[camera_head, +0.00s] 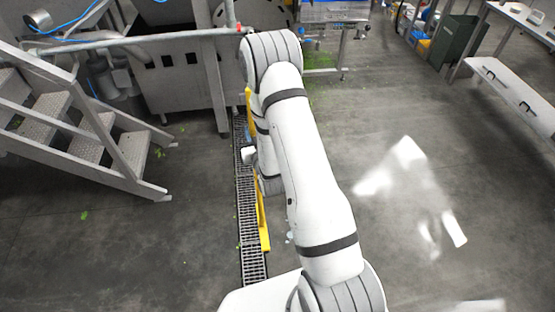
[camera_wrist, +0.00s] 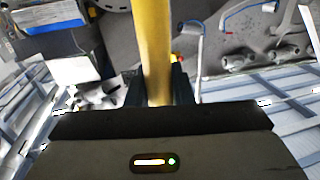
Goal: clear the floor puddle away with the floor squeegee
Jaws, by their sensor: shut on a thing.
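In the wrist view, my gripper (camera_wrist: 157,88) is shut on the yellow handle (camera_wrist: 153,45) of the floor squeegee, with a dark finger on each side. In the head view, a yellow length of the squeegee (camera_head: 263,228) shows beside my arm, over or beside the drain grating; I cannot tell whether it touches the floor. My arm hides the middle of the squeegee and most of my gripper. Bright white patches (camera_head: 405,165) lie on the floor right of my arm. I cannot tell whether they are the puddle or only glare.
A long drain grating (camera_head: 249,262) runs along the floor left of my arm. Metal steps (camera_head: 92,140) and a steel machine (camera_head: 180,85) stand at left. A bench (camera_head: 515,92) and a dark green bin (camera_head: 455,40) are at right. Floor between is open, with green scraps at left.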

